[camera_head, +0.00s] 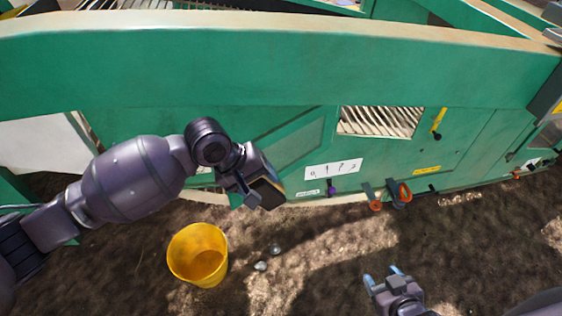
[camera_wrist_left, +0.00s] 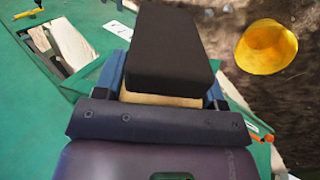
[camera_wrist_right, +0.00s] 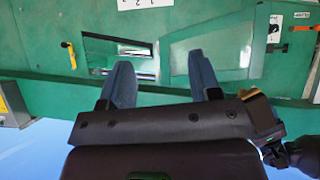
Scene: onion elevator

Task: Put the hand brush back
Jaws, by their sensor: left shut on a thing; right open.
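The hand brush has a black bristle block and a pale wooden back. It shows in the head view (camera_head: 268,194) and large in the left wrist view (camera_wrist_left: 168,50). My left gripper (camera_head: 250,188) is shut on it and holds it in front of the green machine side (camera_head: 220,70), above the ground. A small white label (camera_head: 308,193) and a purple item (camera_head: 331,187) are on the machine's lower edge, right of the brush. My right gripper (camera_head: 382,276) is open and empty, lower right in the head view; its blue fingers face the green side in the right wrist view (camera_wrist_right: 166,85).
A yellow bucket (camera_head: 198,258) stands on the soil below my left gripper, with small stones (camera_head: 261,266) beside it. Orange-handled tools (camera_head: 402,194) hang on the machine's lower edge. A yellow-handled item (camera_head: 438,122) is higher up. The soil between bucket and right gripper is mostly clear.

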